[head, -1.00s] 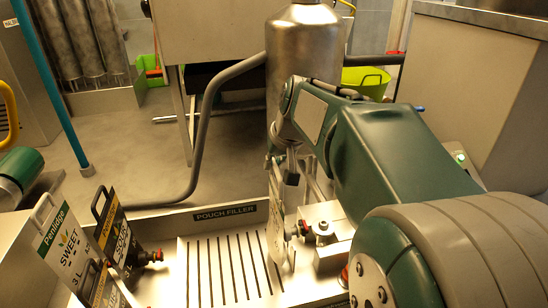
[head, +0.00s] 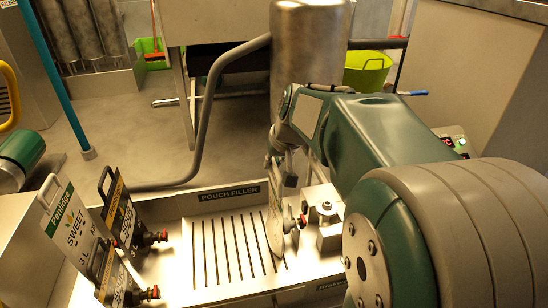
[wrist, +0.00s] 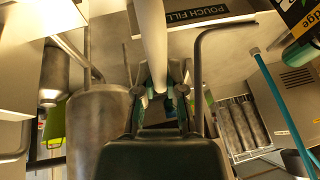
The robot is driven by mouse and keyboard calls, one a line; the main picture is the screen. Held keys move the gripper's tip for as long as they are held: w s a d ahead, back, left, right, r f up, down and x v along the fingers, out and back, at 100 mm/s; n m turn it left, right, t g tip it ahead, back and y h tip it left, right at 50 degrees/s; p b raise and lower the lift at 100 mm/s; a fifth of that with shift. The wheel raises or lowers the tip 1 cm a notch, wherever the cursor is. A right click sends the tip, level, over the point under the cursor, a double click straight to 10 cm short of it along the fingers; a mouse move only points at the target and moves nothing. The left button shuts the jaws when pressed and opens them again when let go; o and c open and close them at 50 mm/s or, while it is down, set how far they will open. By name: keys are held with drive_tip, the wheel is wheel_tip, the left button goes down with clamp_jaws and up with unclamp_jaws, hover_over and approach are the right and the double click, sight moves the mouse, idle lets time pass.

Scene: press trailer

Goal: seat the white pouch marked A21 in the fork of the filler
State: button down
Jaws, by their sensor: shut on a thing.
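My gripper (head: 282,172) points down over the pouch filler and is shut on the top of a white pouch (head: 276,232). The pouch hangs upright, nearly edge-on, above the slotted tray, and its marking is not readable. Its red-capped spout (head: 301,220) points right, close beside the metal block of the filler (head: 329,236). The fork is not clearly visible, and I cannot tell whether the spout touches it. In the wrist view the pouch (wrist: 153,40) is a pale strip between the fingers of my gripper (wrist: 157,92).
A grey bent pipe (head: 208,110) and a metal tank (head: 308,55) stand behind.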

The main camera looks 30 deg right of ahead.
drive_tip(key=shift+d+f, duration=0.15)
drive_tip(key=shift+d, duration=0.25)
drive_tip(key=shift+a+f, duration=0.25)
drive_tip(key=shift+f, duration=0.05)
drive_tip(key=shift+d+f, duration=0.15)
drive_tip(key=shift+f, duration=0.1)
idle(0.4)
drive_tip(key=c, duration=0.6)
unclamp_jaws()
drive_tip(key=shift+c, duration=0.2)
